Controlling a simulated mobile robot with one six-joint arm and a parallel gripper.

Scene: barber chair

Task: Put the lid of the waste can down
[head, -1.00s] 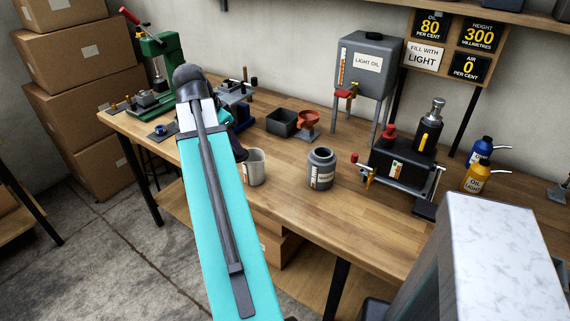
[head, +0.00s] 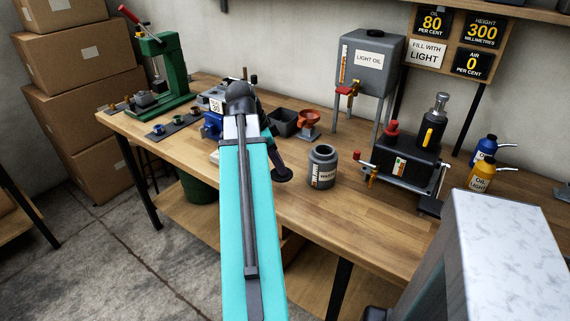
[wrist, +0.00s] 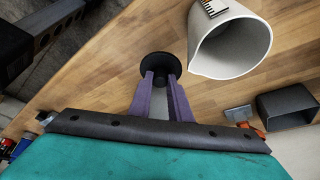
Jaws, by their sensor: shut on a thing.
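The grey waste can (head: 322,168), with a WASTE label, stands upright on the workbench with its top open. Its lid is a black round disc (head: 282,174), just left of the can and apart from it in the head view. My gripper (wrist: 160,75) has its purple fingers closed on the middle of the lid (wrist: 149,70), which seems to hang flat above the wood. My arm hides most of the gripper in the head view. The waste can cannot be made out in the wrist view.
A pale spouted beaker (wrist: 232,45) is close beside the lid in the wrist view; my arm hides it in the head view. A black pump unit (head: 403,158) is right. Bare wood lies front right.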

